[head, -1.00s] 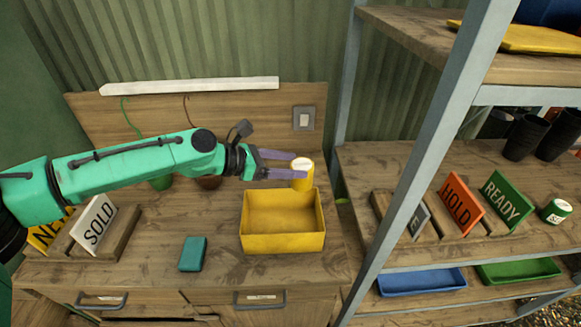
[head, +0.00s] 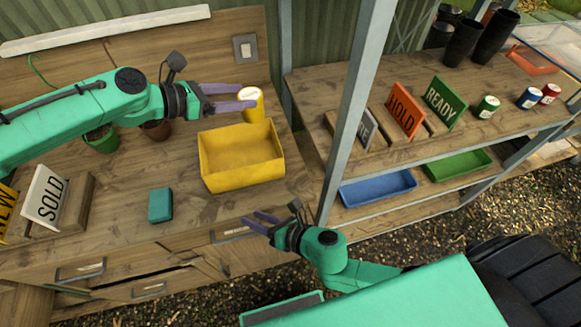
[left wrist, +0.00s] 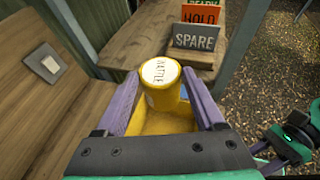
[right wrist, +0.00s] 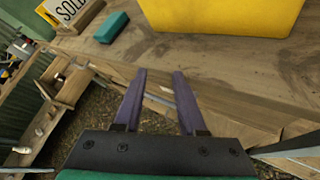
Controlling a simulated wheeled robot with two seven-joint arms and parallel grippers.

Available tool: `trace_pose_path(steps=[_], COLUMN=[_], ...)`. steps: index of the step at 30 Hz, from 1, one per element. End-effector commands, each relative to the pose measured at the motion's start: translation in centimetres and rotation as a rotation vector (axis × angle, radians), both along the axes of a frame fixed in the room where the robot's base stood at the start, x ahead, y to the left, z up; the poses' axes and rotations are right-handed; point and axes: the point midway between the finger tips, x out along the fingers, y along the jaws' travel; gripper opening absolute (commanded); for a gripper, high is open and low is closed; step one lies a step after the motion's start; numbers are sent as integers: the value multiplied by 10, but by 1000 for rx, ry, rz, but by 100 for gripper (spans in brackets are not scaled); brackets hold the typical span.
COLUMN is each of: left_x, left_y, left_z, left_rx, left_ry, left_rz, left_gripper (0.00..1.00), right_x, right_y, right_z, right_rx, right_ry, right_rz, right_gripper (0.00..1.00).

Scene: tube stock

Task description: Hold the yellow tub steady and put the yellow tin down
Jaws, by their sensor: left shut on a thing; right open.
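The yellow tin (head: 252,108) has a white lid, with a printed label seen in the left wrist view (left wrist: 160,73). My left gripper (head: 246,100) is shut on the tin, holding it upright at the back edge of the yellow tub. The yellow tub (head: 242,178) is an open rectangular box on the bench. From the head view I cannot tell whether the tin touches the tub. My right gripper (head: 262,222) is open and empty, in front of the bench's front edge. In the right wrist view the tub's yellow wall (right wrist: 225,15) is ahead of it, apart from the fingers.
A teal block (head: 160,205) lies left of the tub on the bench. A SOLD sign (head: 47,196) stands further left. A grey shelf post (head: 352,110) rises right of the bench. The shelf holds HOLD (head: 404,108) and READY (head: 439,103) signs and several small tins.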

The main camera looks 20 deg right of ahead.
Motion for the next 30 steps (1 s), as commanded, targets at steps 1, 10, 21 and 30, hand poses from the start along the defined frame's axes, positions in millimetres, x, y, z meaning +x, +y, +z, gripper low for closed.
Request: trace_pose_path(steps=[1,10,21,30], left_x=[0,0,0,0], left_y=[0,0,0,0], left_z=[0,0,0,0], left_rx=[-1,-1,-1,-1], left_ry=[-1,-1,-1,-1], left_rz=[1,1,1,1], left_gripper=[6,6,6,6], right_x=[16,64,124,175], right_y=[-6,-103,-108,-107], right_z=[26,89,73,56], right_rx=[-76,-419,-434,-432], right_ry=[-125,-319,-321,-319], right_rz=[-46,-509,-528,-526], right_gripper=[40,40,40,40])
